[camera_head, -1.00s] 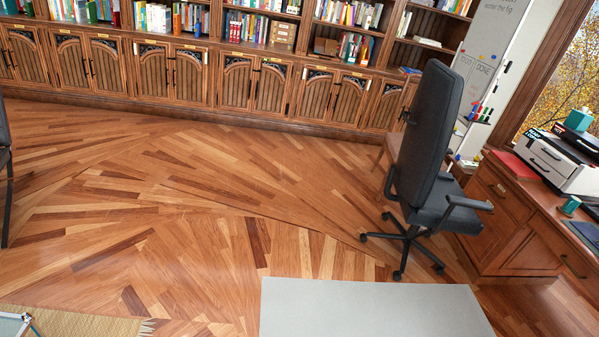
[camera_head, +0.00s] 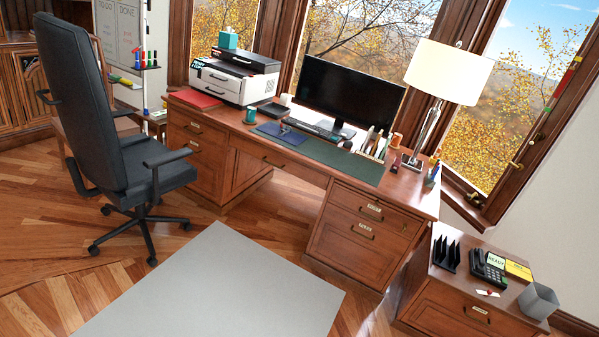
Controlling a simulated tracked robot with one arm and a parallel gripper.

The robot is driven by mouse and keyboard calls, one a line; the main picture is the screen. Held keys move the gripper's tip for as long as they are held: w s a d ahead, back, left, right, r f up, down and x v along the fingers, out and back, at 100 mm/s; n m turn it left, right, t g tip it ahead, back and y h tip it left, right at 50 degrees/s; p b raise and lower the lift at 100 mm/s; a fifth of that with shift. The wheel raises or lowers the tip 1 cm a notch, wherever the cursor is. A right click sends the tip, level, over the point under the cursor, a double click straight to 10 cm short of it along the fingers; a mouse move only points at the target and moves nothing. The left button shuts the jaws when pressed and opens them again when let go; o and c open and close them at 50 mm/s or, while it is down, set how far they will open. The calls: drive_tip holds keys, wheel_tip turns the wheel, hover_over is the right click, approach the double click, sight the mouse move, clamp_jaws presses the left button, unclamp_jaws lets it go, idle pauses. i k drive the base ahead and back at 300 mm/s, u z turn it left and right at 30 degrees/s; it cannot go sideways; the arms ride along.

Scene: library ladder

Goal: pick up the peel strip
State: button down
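I cannot make out the peel strip for certain. A small white piece with a red mark (camera_head: 487,293) lies on the low cabinet at the lower right, in front of the phone; it is too small to tell what it is. My gripper does not show in the view.
A desk (camera_head: 325,172) with printer (camera_head: 232,82), monitor (camera_head: 348,92) and lamp (camera_head: 450,72) stands under the windows. The low cabinet (camera_head: 450,302) also holds a phone (camera_head: 488,265) and a grey cup (camera_head: 538,300). An office chair (camera_head: 95,110) stands left. A grey mat (camera_head: 215,290) lies in front.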

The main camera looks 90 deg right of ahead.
sight(489, 293)
drive_tip(key=z, duration=1.3)
drive_tip(key=i, duration=0.1)
drive_tip(key=z, duration=2.7)
drive_tip(key=k, duration=0.75)
drive_tip(key=z, duration=0.2)
drive_tip(key=i, duration=0.75)
drive_tip(key=u, duration=0.15)
